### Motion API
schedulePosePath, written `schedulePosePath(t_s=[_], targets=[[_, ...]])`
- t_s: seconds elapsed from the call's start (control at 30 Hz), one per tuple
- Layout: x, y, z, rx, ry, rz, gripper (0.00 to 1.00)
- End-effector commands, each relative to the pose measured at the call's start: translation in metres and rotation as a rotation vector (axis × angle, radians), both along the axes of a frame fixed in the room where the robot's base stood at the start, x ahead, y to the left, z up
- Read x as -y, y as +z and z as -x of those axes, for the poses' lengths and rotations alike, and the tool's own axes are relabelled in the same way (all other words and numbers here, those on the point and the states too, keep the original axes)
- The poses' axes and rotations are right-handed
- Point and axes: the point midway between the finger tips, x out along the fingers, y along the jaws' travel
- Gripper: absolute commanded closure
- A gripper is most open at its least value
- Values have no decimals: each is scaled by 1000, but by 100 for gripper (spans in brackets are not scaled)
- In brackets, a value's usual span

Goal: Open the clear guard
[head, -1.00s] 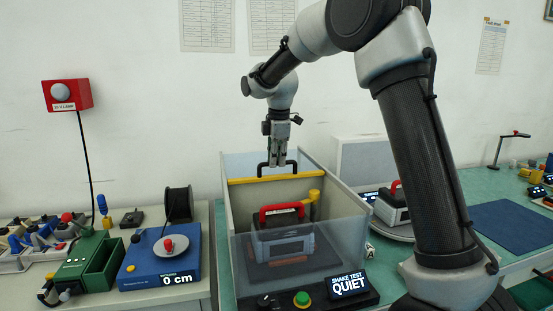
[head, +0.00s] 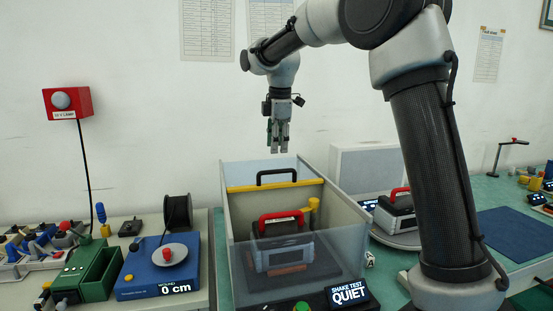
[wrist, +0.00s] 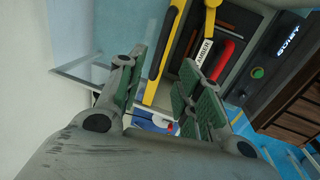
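The clear guard (head: 335,243) is see-through panelling around the shake-test box. A yellow bar (head: 240,188) crosses the rear of the box, with a black handle (head: 277,173) standing on it. A grey unit with a red handle (head: 281,217) sits inside, behind the clear front. My gripper (head: 278,151) hangs above the black handle, apart from it and empty. In the wrist view its padded fingers (wrist: 160,80) are spread with a gap between them.
The shake-test display (head: 349,293) reads QUIET, beside a green button (head: 302,306). Another red-handled unit (head: 397,212) stands at right.

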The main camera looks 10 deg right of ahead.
Motion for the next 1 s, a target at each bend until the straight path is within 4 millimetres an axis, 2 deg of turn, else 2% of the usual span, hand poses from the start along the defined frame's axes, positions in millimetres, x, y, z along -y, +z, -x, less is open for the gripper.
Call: schedulePosePath(t_s=[0.1,0.23,0.6,0.77,0.87,0.9,1.0], targets=[[0,20,4,2,0,-1,65],[0,31,6,-1,0,0,65],[0,34,7,-1,-6,-1,65],[-1,34,4,11,-126,-30,65],[-1,19,7,-2,-278,-62,65],[0,5,13,-21,-350,-69,65],[8,-16,42,-50,-542,-96,65]])
